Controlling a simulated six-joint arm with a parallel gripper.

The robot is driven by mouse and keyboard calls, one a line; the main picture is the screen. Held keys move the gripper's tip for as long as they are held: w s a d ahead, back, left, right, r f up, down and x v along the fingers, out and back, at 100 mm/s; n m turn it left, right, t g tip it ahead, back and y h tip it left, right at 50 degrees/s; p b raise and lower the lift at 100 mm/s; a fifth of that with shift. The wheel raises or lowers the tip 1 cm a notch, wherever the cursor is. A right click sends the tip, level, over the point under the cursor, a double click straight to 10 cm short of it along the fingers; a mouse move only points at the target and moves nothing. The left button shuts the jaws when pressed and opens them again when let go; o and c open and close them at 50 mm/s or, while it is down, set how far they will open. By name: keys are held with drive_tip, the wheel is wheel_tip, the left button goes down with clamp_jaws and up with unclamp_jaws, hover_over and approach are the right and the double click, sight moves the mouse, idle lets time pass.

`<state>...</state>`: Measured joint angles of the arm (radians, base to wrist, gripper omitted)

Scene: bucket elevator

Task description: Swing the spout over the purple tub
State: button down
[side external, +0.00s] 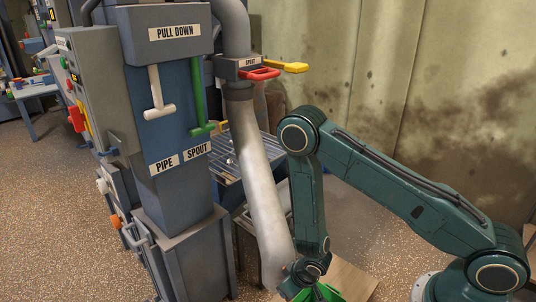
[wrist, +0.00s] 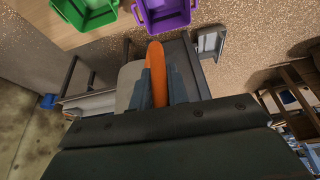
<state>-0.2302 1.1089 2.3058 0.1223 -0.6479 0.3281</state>
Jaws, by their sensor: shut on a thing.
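The spout (side external: 262,190) is a long pale grey pipe hanging from a collar and slanting down to the floor area. Its lower end is partly behind my arm. My gripper (side external: 300,272) is at that lower end. In the wrist view, my gripper (wrist: 156,88) is shut on an orange handle (wrist: 156,58), with a pale grey part of the spout (wrist: 128,86) just left of it. The purple tub (wrist: 165,14) is at the top middle of the wrist view, cut off by the edge. The spout's mouth is hidden, so I cannot tell which tub it is over.
A green tub (wrist: 87,10) stands left of the purple one; part of a green tub shows at the bottom of the side view (side external: 322,294). The blue-grey elevator housing (side external: 172,195) and a grated table (side external: 228,165) stand close to the spout. Red (side external: 262,74) and yellow (side external: 288,67) handles are above.

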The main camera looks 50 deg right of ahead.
drive_tip(key=w+a+m, duration=0.1)
drive_tip(key=w+a, duration=0.6)
drive_tip(key=a, duration=0.2)
drive_tip(key=shift+r, duration=0.15)
drive_tip(key=c, duration=1.4)
unclamp_jaws()
drive_tip(key=shift+a, duration=0.1)
drive_tip(key=shift+o, duration=0.2)
drive_tip(key=shift+s, duration=0.1)
drive_tip(key=shift+s+h, duration=0.1)
drive_tip(key=shift+h, duration=0.2)
drive_tip(key=d+v, duration=0.1)
drive_tip(key=v, duration=1.2)
drive_tip(key=shift+s+a+r, duration=0.15)
drive_tip(key=shift+a+r, duration=0.15)
drive_tip(key=shift+a, duration=0.1)
